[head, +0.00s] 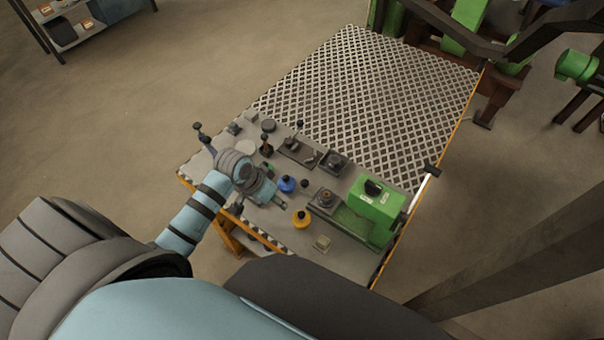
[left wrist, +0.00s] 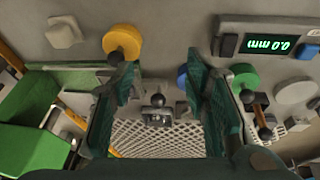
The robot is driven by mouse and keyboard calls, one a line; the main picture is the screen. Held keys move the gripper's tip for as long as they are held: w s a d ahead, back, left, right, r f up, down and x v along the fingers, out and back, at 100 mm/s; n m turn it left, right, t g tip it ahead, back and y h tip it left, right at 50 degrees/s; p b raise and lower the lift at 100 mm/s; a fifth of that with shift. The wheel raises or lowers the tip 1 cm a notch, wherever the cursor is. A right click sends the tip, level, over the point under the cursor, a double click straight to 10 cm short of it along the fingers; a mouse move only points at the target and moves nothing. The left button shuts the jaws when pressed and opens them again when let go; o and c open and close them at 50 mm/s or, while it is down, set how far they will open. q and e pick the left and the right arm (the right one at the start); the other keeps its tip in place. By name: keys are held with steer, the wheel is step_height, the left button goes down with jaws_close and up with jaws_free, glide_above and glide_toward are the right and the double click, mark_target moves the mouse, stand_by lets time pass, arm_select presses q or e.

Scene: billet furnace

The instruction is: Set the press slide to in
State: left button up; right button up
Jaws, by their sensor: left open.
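My left gripper (head: 276,200) is over the near-left part of the grey control panel (head: 345,237). In the left wrist view the gripper (left wrist: 162,98) has its two dark green fingers wide apart, with nothing between them. A black-knobbed control on a small plate (left wrist: 158,114) shows beyond the gap. A green housing (head: 376,205) with a black knob on top (head: 373,187) stands at the panel's right; the green housing (left wrist: 32,125) is at the left in the wrist view. I cannot tell which control is the press slide. My right gripper is not in view.
A yellow knob (head: 301,218), a blue knob (head: 287,184) and several levers stand close around the gripper. A display (left wrist: 268,45) reads 0.0 mm upside down. A grating (head: 375,105) lies behind the panel.

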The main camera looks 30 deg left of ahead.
arm_select(q)
steer(key=m+h, duration=0.1)
steer(key=h, duration=0.1)
glide_toward(303, 182)
steer(key=b+x, duration=0.3)
steer(key=x, duration=0.6)
steer(key=shift+w+f, duration=0.1)
steer(key=shift+f, duration=0.1)
jaws_close()
